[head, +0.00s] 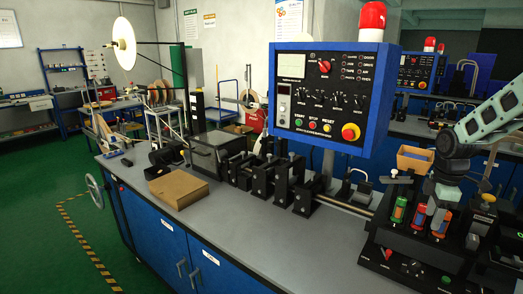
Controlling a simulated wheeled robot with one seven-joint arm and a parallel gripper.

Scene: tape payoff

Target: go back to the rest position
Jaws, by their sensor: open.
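My arm comes in from the right edge, with a pale link above a dark wrist. My gripper (442,192) points down at the right of the picture, above the black fixture (425,262) on the bench. It is small and dark against the fixture, so its fingertips are hard to make out. I see nothing held in it. Several small coloured cylinders stand just below and beside it, among them a green and orange one (398,209) and a red one (419,215). I cannot tell whether the gripper touches any of them.
A blue control box (331,98) with a red beacon (373,16) rises left of my arm. Black roller stands (262,178) and a brown box (178,188) are on the grey bench (245,240). A tape reel (124,43) hangs at upper left. The green floor at left is open.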

